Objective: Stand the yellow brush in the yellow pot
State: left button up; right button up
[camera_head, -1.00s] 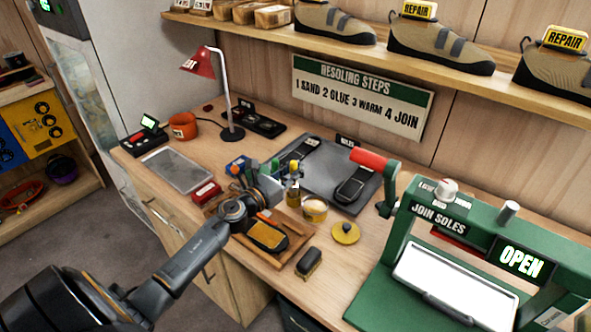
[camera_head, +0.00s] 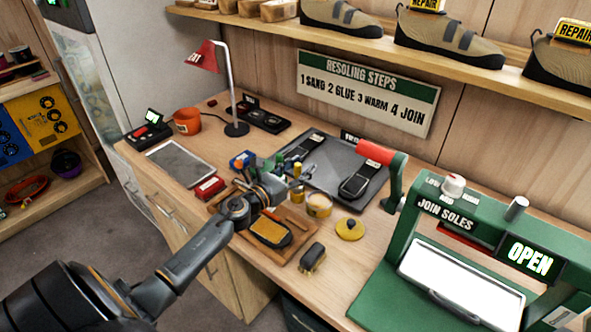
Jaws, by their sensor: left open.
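The yellow pot (camera_head: 319,206) stands open on the bench, just right of my left gripper. My left gripper (camera_head: 297,180) is open, its fingers close to an upright yellow-topped handle (camera_head: 297,169), which looks like the yellow brush. Its lower end is partly hidden, and I cannot tell whether the fingers touch it. A small yellow jar (camera_head: 297,195) shows just below the fingers. Green and blue upright handles (camera_head: 268,164) show behind the gripper. My right gripper is not in view.
A wooden tray (camera_head: 283,258) with a yellow-faced sole lies in front of the pot. The green press (camera_head: 420,270) fills the right side. A dark mat (camera_head: 325,175) lies behind.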

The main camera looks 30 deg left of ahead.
pick_arm(q)
jog(key=s, duration=0.4)
jog(key=s+a, duration=0.1)
jog(key=s, duration=0.7)
jog(key=shift+a+f, duration=0.1)
jog(key=shift+a, duration=0.3)
jog(key=shift+w, duration=0.1)
